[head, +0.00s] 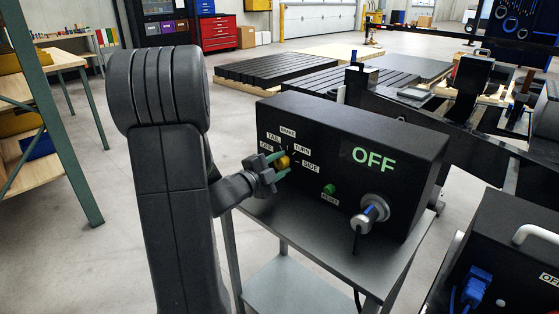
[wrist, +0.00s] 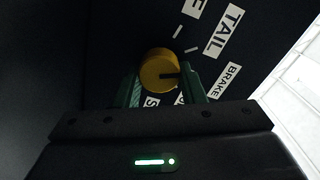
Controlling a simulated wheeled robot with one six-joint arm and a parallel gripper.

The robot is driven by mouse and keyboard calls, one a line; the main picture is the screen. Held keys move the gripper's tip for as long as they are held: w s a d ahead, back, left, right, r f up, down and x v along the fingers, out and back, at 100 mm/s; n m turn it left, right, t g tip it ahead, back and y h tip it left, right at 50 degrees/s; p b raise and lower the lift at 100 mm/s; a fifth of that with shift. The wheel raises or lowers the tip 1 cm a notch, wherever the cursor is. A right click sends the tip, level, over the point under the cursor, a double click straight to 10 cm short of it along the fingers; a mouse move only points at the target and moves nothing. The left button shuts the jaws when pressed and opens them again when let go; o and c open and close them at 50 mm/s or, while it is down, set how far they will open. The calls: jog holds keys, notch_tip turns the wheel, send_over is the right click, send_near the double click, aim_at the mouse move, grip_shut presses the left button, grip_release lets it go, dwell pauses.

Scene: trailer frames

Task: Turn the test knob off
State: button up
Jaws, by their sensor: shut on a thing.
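The yellow test knob (head: 283,162) is on the front panel of a black test box (head: 330,190). Labels OFF, TAIL, BRAKE, TURN and SIDE ring it. My gripper (head: 278,165) reaches the knob from the left, its green fingers shut on either side of it. In the wrist view the round knob (wrist: 160,70) sits between the fingers, and a dark pointer line on it runs to the right. The lit green display (head: 373,159) on the box reads OFF. Part of the labels is hidden behind my fingers.
The box stands on a grey metal cart (head: 290,272). A green button (head: 329,189) and a silver connector (head: 370,213) are on the panel right of the knob. A second black box (head: 500,250) with a blue plug is at lower right. A workbench (head: 50,130) stands at left.

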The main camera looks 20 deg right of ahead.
jog(key=n+p, duration=0.2)
jog(key=n, duration=0.2)
jog(key=shift+n, duration=0.4)
jog(key=shift+p, duration=0.3)
jog(key=o, duration=1)
jog(key=shift+w+a, duration=0.1)
jog(key=v, duration=1.3)
jog(key=shift+a+p, duration=0.3)
jog(key=shift+a, duration=0.05)
